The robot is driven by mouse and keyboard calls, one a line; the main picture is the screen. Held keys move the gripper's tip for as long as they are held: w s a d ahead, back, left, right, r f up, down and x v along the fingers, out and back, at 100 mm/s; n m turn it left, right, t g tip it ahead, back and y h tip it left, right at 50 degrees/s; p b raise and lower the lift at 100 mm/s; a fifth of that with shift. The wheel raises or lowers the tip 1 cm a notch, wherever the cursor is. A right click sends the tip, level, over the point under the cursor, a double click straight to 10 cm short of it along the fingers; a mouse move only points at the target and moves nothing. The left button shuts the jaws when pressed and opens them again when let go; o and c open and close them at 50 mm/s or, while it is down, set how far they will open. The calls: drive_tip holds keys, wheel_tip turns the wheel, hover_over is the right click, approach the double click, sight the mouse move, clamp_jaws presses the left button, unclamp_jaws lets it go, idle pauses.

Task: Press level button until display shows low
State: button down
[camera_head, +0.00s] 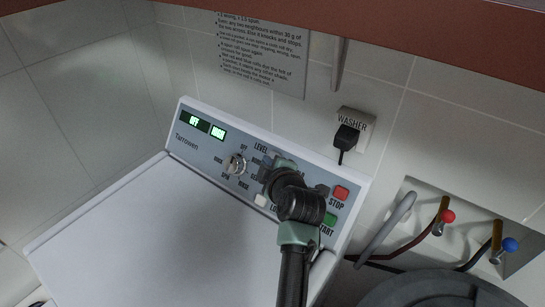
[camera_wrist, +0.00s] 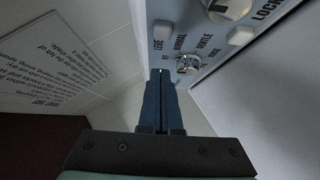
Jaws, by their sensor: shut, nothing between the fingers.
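The white washer's grey control panel (camera_head: 210,150) has two small lit green displays at its left end. The left display (camera_head: 194,121) seems to read OFF; the right display (camera_head: 219,132) is too small to read surely. The level button, a pale rounded button (camera_wrist: 162,30), shows beside its label in the wrist view. My gripper (camera_wrist: 160,73) is shut and empty, its blue fingertips short of that button in the picture. Whether they touch the panel cannot be told.
A dial (camera_head: 236,163) sits left of my wrist. A red STOP button (camera_head: 341,192) and green START button (camera_head: 328,219) lie right of it. A small knob (camera_wrist: 187,63) and the LOCK button (camera_wrist: 240,35) are near my fingers. A plug (camera_head: 346,137) is behind.

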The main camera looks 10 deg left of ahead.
drive_tip(key=shift+w+a+f, duration=0.1)
drive_tip(key=shift+w+f, duration=0.5)
drive_tip(key=shift+w, duration=0.3)
drive_tip(key=shift+w+d+f, duration=0.1)
drive_tip(key=shift+w+f, duration=0.55)
drive_tip(key=shift+w, duration=0.2)
drive_tip(key=shift+w+a+f, duration=0.1)
drive_tip(key=shift+w+f, duration=0.5)
drive_tip(key=shift+w, duration=0.3)
drive_tip(key=b, duration=0.1)
drive_tip(key=w+f+b, duration=0.1)
drive_tip(key=b, duration=0.1)
drive_tip(key=shift+d+f, duration=0.15)
drive_tip(key=shift+d, duration=0.05)
drive_tip(key=shift+w+d+b, duration=0.1)
drive_tip(key=shift+w+b, duration=0.05)
drive_tip(key=shift+b, duration=0.7)
